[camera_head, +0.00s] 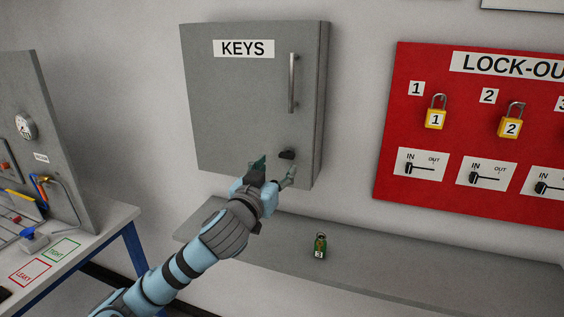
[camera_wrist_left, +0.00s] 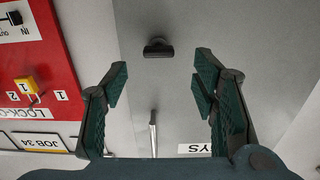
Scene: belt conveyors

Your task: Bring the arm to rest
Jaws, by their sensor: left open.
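My left arm (camera_head: 185,262) reaches in from the lower left in the head view. My left gripper (camera_head: 275,168) is open and empty, just in front of the lower part of the grey KEYS cabinet (camera_head: 235,105). A black knob (camera_head: 287,154) on the cabinet door is close to the fingertips in the head view. In the wrist view the knob (camera_wrist_left: 158,48) shows beyond the open fingers (camera_wrist_left: 160,80), with nothing between them. I cannot tell whether a finger touches the door. The cabinet door looks shut. My right gripper is not in view.
A grey shelf (camera_head: 400,280) runs below the cabinet, with a small green padlock (camera_head: 320,246) on it. A red lock-out board (camera_head: 420,75) with yellow padlocks hangs at right. A workbench (camera_head: 110,218) with a gauge panel stands at left. The cabinet has a vertical handle (camera_head: 293,83).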

